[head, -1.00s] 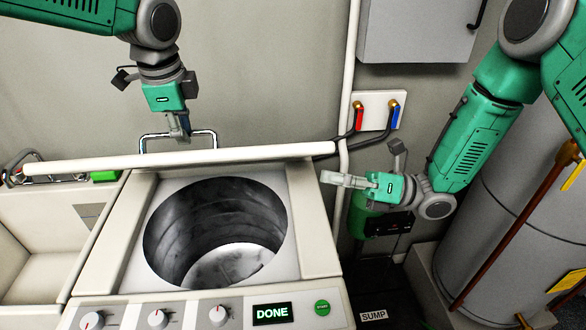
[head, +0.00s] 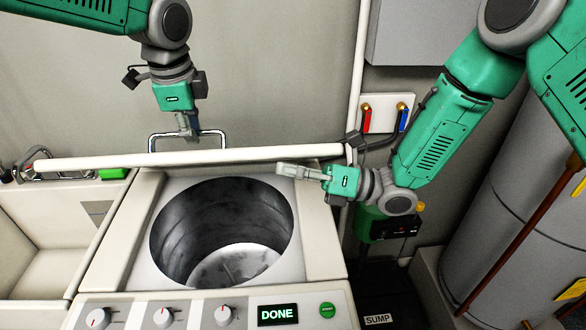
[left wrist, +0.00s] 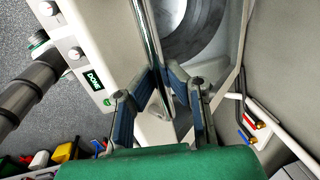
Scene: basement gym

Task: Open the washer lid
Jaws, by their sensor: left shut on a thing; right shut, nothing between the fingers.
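The washer (head: 315,235) stands with its round drum (head: 222,232) uncovered. Its pale lid (head: 250,155) is raised at the back and seen nearly edge-on. A chrome handle (head: 152,142) shows just above the lid's edge. My left gripper (head: 188,134) is shut on this handle; in the left wrist view the chrome bar (left wrist: 146,40) runs to its blue-padded fingers (left wrist: 165,82). My right gripper (head: 283,170) is shut and empty, pointing left near the lid's right end, over the washer's back right corner. Whether it touches the lid cannot be told.
A sink (head: 45,235) stands left of the washer. Red and blue valves (head: 385,117) and a pipe are on the wall behind. A grey tank (head: 480,240) and a sump cover (head: 378,308) are at the right. The display (head: 277,314) reads DONE.

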